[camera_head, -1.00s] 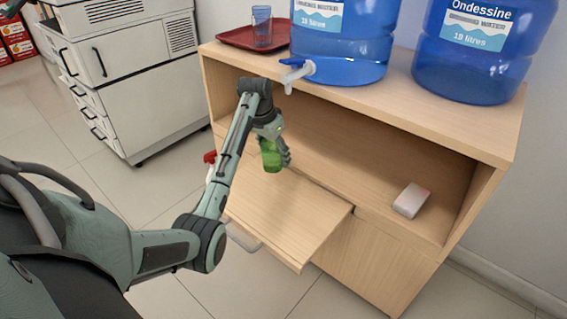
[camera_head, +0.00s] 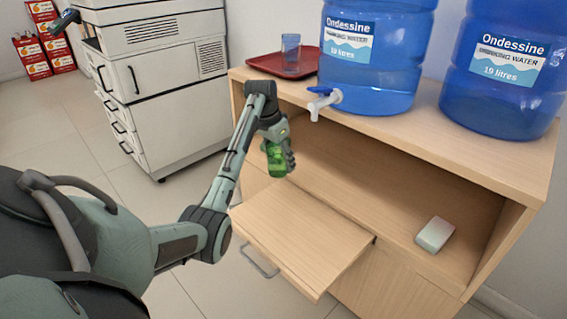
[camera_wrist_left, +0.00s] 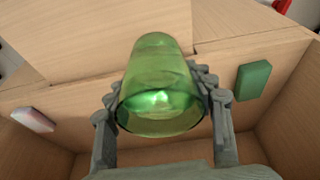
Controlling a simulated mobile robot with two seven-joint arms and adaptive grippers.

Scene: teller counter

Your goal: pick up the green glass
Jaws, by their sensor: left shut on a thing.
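The green glass (camera_head: 275,163) is a translucent tumbler. My left gripper (camera_head: 277,150) is shut on it and holds it in front of the cabinet's open compartment, above the pulled-out wooden board. In the left wrist view the glass (camera_wrist_left: 158,90) sits between the two fingers of my left gripper (camera_wrist_left: 160,118), with its wide round end toward the camera. It appears clear of the wood, though the exact gap cannot be told. My right gripper is not in view.
The wooden cabinet (camera_head: 480,150) carries two blue water bottles (camera_head: 375,60) (camera_head: 503,70), a white tap (camera_head: 322,101) and a red tray (camera_head: 262,62) with a blue glass (camera_head: 291,50). A small pale block (camera_head: 435,233) lies inside. The board (camera_head: 300,235) juts forward. A printer (camera_head: 150,80) stands left.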

